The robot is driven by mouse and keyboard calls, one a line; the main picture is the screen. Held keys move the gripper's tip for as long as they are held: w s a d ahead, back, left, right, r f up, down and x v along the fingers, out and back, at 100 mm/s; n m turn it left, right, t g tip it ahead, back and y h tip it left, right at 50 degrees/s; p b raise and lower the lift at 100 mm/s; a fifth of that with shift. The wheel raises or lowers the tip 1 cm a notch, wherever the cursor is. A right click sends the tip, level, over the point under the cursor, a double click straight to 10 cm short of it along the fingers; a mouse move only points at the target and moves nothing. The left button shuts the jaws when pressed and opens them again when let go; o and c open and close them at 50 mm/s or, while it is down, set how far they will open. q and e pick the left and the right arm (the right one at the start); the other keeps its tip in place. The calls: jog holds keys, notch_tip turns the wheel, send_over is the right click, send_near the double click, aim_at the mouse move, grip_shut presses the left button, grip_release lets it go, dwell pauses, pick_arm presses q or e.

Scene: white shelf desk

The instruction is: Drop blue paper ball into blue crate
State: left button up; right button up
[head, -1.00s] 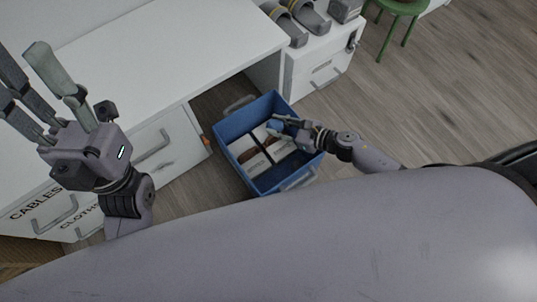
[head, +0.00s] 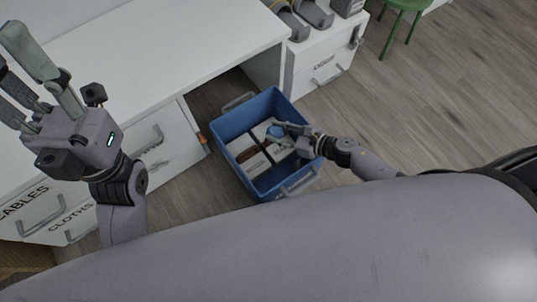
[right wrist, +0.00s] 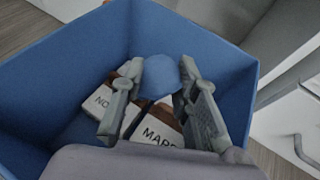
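The blue paper ball (right wrist: 158,76) sits between the two fingers of my right gripper (right wrist: 161,70), which appear to touch its sides. In the head view the ball (head: 274,132) and the right gripper (head: 276,133) are over the inside of the blue crate (head: 232,126). The crate's blue wall (right wrist: 60,72) surrounds them in the right wrist view. White and brown boxes (right wrist: 150,130) with lettering lie in the crate below the ball. My left gripper (head: 20,75) is open and empty, raised over the white desk at the left.
The crate stands on the wood floor (head: 450,110) beside the white desk (head: 170,50). White drawers with handles (head: 165,150) are left of it. A white cabinet (head: 320,65) carrying shoes is behind, with a green stool (head: 405,8) at the back right.

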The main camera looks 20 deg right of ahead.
jog(key=o, duration=0.5)
jog(key=shift+c, duration=0.2)
jog(key=v, duration=1.2)
